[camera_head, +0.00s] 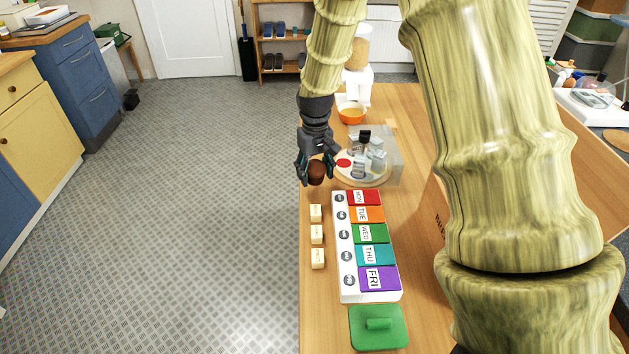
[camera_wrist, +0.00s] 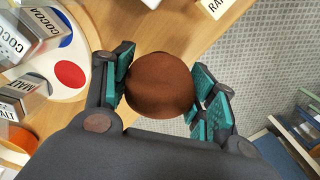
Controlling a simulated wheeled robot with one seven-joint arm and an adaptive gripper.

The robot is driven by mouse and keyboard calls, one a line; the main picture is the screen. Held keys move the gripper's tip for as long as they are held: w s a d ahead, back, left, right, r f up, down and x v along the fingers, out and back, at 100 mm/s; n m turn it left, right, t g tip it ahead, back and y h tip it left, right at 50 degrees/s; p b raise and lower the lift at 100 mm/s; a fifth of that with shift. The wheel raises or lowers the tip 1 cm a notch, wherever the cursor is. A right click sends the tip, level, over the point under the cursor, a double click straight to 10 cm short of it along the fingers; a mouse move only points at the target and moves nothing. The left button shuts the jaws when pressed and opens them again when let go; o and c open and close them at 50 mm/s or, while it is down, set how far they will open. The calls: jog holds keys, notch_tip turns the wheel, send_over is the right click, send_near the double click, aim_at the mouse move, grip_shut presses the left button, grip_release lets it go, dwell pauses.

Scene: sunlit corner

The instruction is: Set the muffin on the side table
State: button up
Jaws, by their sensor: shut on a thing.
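The brown muffin (camera_head: 316,172) is held between the fingers of my gripper (camera_head: 317,168), over the left edge of a long wooden table (camera_head: 418,215). In the wrist view the muffin (camera_wrist: 160,85) shows its rounded brown top, with the teal finger pads (camera_wrist: 165,92) on both sides of it. My gripper is shut on it. I cannot tell which surface is the side table.
Right of my gripper stands a round board (camera_head: 362,181) with several small boxes and a red spot. In front lie a weekday pill box (camera_head: 345,291), several cream blocks (camera_head: 316,234) and a green lidded thing (camera_head: 378,328). An orange bowl (camera_head: 351,116) stands behind. Floor to the left is clear.

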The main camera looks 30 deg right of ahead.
aim_at(315, 181)
jog(key=shift+f, duration=1.85)
jog(key=shift+f, duration=0.15)
jog(key=o, duration=1)
notch_tip(315, 181, up, 12)
jog(key=shift+r+b, duration=0.2)
jog(key=shift+b, duration=0.2)
